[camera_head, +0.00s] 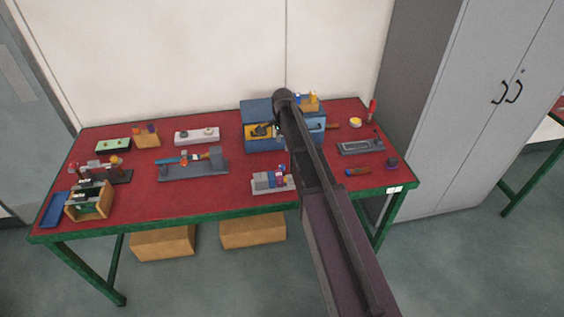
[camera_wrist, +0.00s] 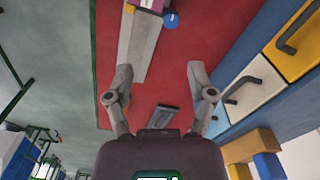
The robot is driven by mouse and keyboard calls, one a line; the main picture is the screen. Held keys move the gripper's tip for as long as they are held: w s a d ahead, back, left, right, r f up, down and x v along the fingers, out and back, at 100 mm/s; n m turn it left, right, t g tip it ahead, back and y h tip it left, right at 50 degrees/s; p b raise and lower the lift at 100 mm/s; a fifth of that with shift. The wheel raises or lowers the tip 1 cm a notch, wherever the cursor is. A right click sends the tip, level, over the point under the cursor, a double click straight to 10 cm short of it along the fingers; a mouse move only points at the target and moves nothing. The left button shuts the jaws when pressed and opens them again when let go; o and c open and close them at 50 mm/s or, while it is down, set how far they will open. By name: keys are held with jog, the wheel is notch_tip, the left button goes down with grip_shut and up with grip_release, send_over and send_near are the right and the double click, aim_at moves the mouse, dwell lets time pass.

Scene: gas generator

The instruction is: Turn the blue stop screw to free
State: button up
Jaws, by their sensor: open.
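A small round blue knob (camera_wrist: 171,20), which may be the blue stop screw, shows at the top of the wrist view. It sits beside a long grey block (camera_wrist: 143,45) with purple and yellow parts. In the head view a grey fixture (camera_head: 272,182) with blue and red parts stands near the table's front edge, likely the same one. My gripper (camera_wrist: 160,75) is open and empty, its fingers spread over the red table top. The knob lies beyond the fingertips, apart from them. The knob's marking and setting are too small to read.
A blue cabinet with yellow and white drawers (camera_wrist: 253,95) stands to the right of my gripper. The red table (camera_head: 225,208) has a bare front stretch. Wooden boxes (camera_head: 163,243) stand beneath it.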

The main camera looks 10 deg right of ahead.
aim_at(282, 166)
jog(key=shift+w+r+m, duration=0.25)
jog(key=shift+w+m, duration=0.25)
jog(key=shift+w, duration=0.45)
jog(key=shift+f, duration=0.1)
notch_tip(282, 166, down, 14)
jog(key=b, duration=1.3)
jog(key=shift+r+b, duration=0.2)
jog(key=shift+b, duration=0.15)
grip_shut()
